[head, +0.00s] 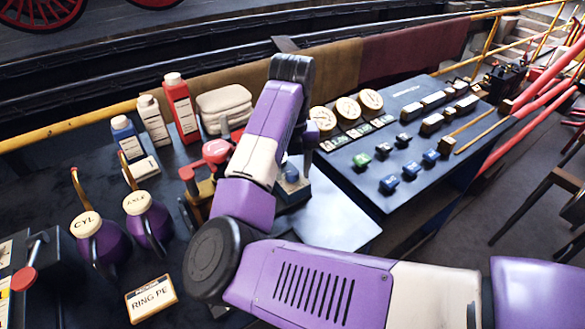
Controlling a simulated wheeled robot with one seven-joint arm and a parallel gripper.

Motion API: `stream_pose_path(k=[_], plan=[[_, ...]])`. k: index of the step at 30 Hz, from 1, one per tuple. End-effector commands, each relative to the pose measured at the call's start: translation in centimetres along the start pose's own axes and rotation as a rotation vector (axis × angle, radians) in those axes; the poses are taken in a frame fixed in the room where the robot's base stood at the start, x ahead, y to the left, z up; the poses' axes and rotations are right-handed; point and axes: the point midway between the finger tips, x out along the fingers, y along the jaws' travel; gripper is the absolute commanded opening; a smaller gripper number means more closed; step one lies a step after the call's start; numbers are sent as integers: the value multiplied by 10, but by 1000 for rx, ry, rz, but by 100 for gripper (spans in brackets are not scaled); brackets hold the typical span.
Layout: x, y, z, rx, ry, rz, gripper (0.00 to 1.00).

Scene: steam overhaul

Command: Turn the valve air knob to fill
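A dark sloping control panel (400,112) stands right of centre in the head view. It carries a green knob (360,160), several blue knobs (411,169) and black knobs (403,140). The labels are too small to read, so I cannot tell which is the valve air knob or how it is set. My arm rises through the middle of the view and bends down at its dark top joint. My gripper (308,150) is mostly hidden behind the arm, left of the panel. Its fingers cannot be made out.
Three round gauges (347,108) stand at the panel's back left. Left on the dark bench are two purple oil cans (148,222), a red bottle (181,108), a red-handled valve (215,152) and a ring box (151,298). Red bars (535,108) lie at the right.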

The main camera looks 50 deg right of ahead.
Motion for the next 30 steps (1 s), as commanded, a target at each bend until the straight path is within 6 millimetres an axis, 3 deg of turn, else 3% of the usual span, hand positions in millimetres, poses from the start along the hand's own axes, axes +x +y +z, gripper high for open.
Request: stream_pose_path(k=[1,7,20,30], plan=[[0,0,0,0,0,0,41],[0,0,0,0,0,0,1],[1,1,0,68,-1,3,0],[3,2,0,326,-1,6,0]])
